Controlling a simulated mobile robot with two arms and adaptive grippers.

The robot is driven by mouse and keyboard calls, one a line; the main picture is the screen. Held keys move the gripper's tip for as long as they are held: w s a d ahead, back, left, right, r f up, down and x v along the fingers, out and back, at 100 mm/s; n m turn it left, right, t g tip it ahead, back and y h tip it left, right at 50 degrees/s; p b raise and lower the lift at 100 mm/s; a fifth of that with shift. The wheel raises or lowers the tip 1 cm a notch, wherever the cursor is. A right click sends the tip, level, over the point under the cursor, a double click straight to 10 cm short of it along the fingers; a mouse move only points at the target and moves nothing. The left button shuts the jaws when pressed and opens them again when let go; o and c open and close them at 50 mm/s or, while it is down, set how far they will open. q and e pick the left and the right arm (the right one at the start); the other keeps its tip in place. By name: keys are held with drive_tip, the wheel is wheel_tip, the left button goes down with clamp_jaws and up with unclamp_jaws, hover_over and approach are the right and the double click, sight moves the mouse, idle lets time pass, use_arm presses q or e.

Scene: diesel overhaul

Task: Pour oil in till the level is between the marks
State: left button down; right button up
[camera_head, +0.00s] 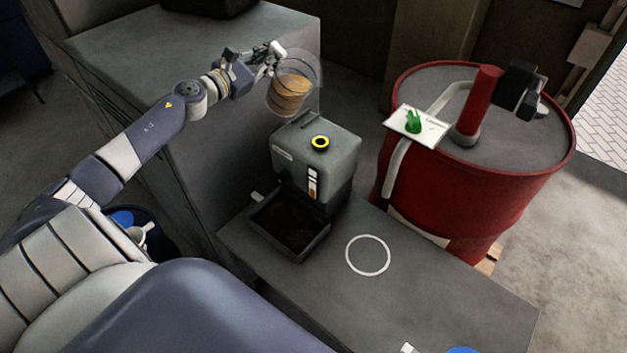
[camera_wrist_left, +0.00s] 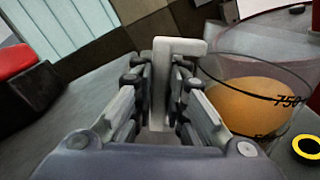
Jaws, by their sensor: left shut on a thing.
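My left gripper (camera_head: 268,60) is shut on the handle (camera_wrist_left: 178,85) of a clear measuring jug (camera_head: 305,70), which it holds in the air. The jug contains amber oil (camera_head: 292,86), also in the left wrist view (camera_wrist_left: 250,108), near its 750 mark. The jug is above and slightly left of a grey tank (camera_head: 338,160) with a yellow-ringed filler opening (camera_head: 320,142). The ring also shows at the right edge of the wrist view (camera_wrist_left: 307,148). The tank's front gauge (camera_head: 313,183) has orange in it; its marks are too small to read. My right gripper is not in view.
A black tray (camera_head: 259,238) lies in front of the tank on the grey bench (camera_head: 440,290). A white circle (camera_head: 368,256) marks clear bench to the right. A red drum (camera_head: 480,195) with a pump (camera_head: 480,95) stands at the right. A tall grey cabinet (camera_head: 130,40) stands behind the arm.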

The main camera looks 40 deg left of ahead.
use_arm(q)
drive_tip(key=shift+r, duration=0.1)
idle(0.3)
drive_tip(key=shift+d+r+m+b, duration=0.1)
drive_tip(key=shift+m+b, duration=0.2)
drive_tip(key=shift+m, duration=0.1)
drive_tip(key=shift+r, duration=0.1)
drive_tip(key=shift+d+r+m, duration=0.15)
drive_tip(key=shift+d+m, duration=0.1)
drive_tip(key=shift+m, duration=0.45)
